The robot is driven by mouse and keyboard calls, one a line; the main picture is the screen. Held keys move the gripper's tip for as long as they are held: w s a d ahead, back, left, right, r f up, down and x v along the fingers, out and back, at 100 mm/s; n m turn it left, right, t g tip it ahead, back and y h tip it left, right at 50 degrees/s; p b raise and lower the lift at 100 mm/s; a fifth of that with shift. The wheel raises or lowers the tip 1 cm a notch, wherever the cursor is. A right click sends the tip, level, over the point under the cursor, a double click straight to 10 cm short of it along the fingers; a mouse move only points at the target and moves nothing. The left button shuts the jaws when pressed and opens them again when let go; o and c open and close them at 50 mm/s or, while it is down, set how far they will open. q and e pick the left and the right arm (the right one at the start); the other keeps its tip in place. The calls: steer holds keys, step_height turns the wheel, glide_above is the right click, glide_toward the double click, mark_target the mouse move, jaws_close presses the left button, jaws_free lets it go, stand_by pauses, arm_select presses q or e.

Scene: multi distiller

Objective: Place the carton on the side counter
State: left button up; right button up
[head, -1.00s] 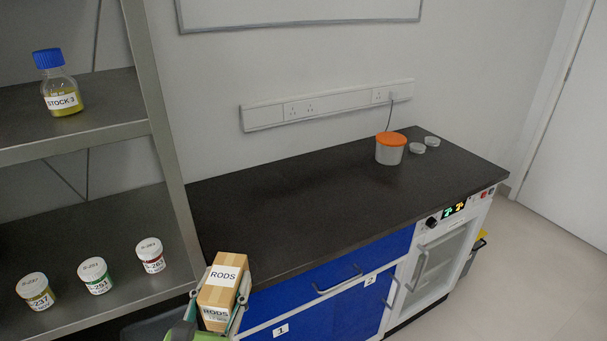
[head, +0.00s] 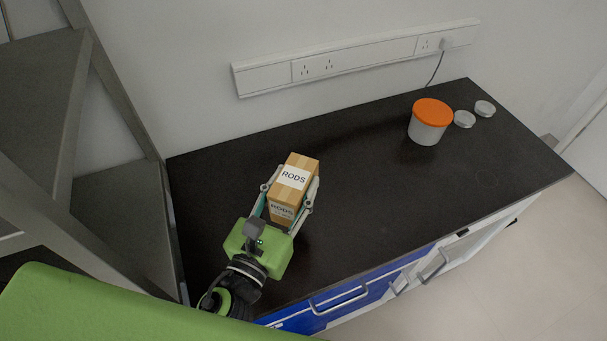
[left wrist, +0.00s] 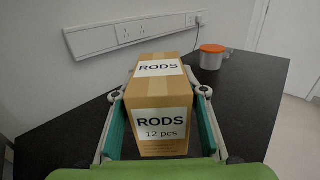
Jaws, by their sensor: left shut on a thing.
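The carton (head: 294,189) is a brown box with white RODS labels. My left gripper (head: 290,194) is shut on it, one finger along each side. The carton is upright over the left part of the black side counter (head: 370,200). I cannot tell whether its base touches the counter. In the left wrist view the carton (left wrist: 160,105) fills the middle between the fingers, with "12 pcs" on its near face. My right gripper is not in view.
A white tub with an orange lid (head: 431,120) and two small clear dishes (head: 465,119) stand at the counter's far right. A metal shelf (head: 110,190) borders the left side. A socket strip (head: 350,57) runs along the wall. The counter's middle is clear.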

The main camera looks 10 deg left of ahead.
arm_select(q)
steer(key=w, duration=0.1)
steer(key=w+f, duration=0.1)
steer(key=w, duration=0.1)
steer(key=w+f, duration=0.1)
steer(key=w, duration=0.1)
steer(key=shift+a+b, duration=0.1)
steer(key=shift+b, duration=0.25)
steer(key=w+f+b, duration=0.2)
steer(key=f, duration=0.1)
steer(key=w+f+b, duration=0.1)
steer(key=f+b, duration=0.2)
steer(key=w+f+b, duration=0.2)
steer(key=f+b, duration=0.1)
steer(key=shift+w+a+f, duration=0.1)
steer(key=shift+w, duration=0.2)
steer(key=shift+f+b, duration=0.15)
steer(key=shift+b, duration=0.2)
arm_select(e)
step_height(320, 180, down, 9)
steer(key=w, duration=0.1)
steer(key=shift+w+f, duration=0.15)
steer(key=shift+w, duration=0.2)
arm_select(q)
steer(key=o, duration=1)
steer(key=shift+f, duration=0.15)
steer(key=o, duration=0.4)
